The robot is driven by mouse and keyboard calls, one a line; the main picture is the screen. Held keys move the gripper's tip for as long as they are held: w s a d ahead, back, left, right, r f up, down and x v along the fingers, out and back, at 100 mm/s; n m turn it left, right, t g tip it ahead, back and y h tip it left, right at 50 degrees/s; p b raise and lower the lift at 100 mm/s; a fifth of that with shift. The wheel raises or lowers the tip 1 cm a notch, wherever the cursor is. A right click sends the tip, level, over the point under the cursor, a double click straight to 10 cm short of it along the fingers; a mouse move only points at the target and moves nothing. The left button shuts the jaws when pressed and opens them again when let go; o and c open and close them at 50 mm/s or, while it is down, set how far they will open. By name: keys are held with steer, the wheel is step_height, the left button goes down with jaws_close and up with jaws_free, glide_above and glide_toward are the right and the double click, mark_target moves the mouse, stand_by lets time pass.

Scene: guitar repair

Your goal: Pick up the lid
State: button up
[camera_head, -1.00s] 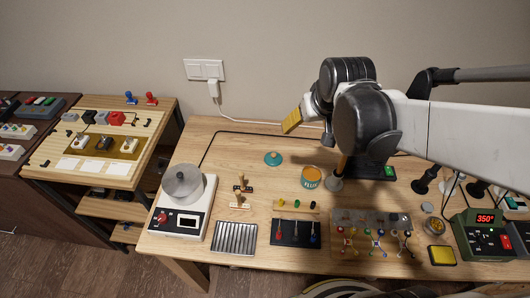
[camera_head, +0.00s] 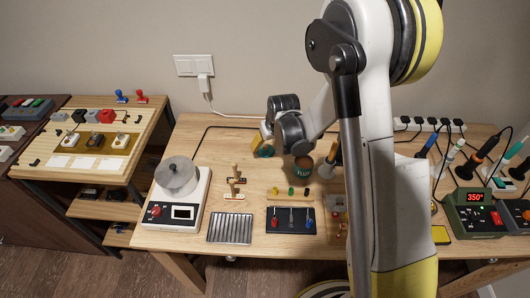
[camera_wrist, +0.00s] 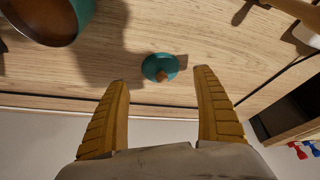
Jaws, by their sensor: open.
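The lid (camera_wrist: 153,64) is a small round teal disc with a brown knob, lying on the wooden table. In the wrist view it is just beyond the tips of my gripper (camera_wrist: 162,77), roughly centred between the two yellow fingers. The fingers are spread wide with nothing held. In the head view the lid (camera_head: 266,151) is partly hidden beside my gripper (camera_head: 264,143). The open flux can (camera_head: 302,168) stands to the right of the lid; its teal rim and brown inside show at the top left of the wrist view (camera_wrist: 50,22).
A scale with a metal pot (camera_head: 177,180) stands at the left of the table (camera_head: 225,150). Small wooden stands (camera_head: 235,185), a ribbed metal tray (camera_head: 231,228) and a black tool mat (camera_head: 291,220) lie in front. A soldering station (camera_head: 474,211) is at right. My arm hides part of the table.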

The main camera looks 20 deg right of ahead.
mark_target(266, 147)
steer(key=b+x, duration=0.2)
steer(key=x, duration=0.3)
steer(key=shift+w+a+f+b, duration=0.1)
steer(key=shift+w+f+b, duration=0.05)
steer(key=shift+w+b, duration=0.25)
steer(key=shift+s, duration=0.1)
steer(key=c, duration=1.3)
